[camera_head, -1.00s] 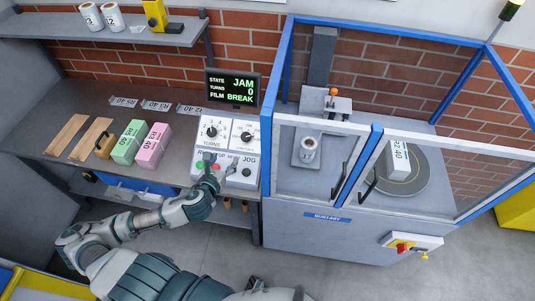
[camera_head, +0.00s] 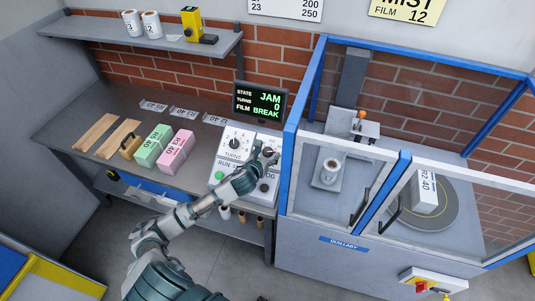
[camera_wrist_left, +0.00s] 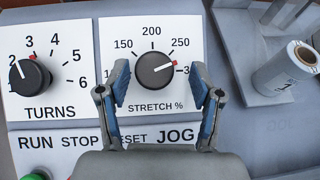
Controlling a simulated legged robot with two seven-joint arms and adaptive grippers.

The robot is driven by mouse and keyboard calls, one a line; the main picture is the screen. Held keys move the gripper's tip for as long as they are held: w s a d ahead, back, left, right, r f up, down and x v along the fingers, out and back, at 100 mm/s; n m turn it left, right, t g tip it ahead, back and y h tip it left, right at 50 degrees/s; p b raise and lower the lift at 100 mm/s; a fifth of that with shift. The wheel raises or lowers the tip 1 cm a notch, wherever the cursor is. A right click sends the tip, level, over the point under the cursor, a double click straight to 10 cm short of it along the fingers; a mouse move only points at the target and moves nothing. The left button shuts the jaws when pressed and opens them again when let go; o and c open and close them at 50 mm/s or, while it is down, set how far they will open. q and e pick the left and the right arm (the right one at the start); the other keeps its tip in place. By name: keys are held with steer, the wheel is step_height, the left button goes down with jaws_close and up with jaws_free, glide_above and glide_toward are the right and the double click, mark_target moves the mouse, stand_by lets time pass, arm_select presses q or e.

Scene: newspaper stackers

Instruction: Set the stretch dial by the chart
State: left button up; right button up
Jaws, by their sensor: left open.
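The stretch dial (camera_wrist_left: 155,70) is a black knob on a white plate in the left wrist view. Its red mark points right and slightly up, between 250 and the partly hidden label beginning with 3. My left gripper (camera_wrist_left: 160,88) is open, one finger on each side of the dial; contact cannot be told. In the head view my left gripper (camera_head: 265,157) covers most of the dial. A white chart (camera_head: 285,8) on the wall is cut off at the top; 200 and 23 beside 250 show. The right gripper is out of view.
RUN, STOP, RESET and JOG labels lie below. The screen (camera_head: 259,103) reads JAM, turns 0, film BREAK. A blue-framed machine (camera_head: 292,150) stands right. A yellow sheet (camera_head: 407,10) reads FILM 12.

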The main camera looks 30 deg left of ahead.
arm_select(q)
steer(key=shift+w+f, duration=0.15)
steer(key=shift+w, duration=0.25)
steer(key=shift+a+f, duration=0.15)
steer(key=shift+a, duration=0.5)
steer(key=c, duration=1.1)
steer(key=shift+d, duration=0.35)
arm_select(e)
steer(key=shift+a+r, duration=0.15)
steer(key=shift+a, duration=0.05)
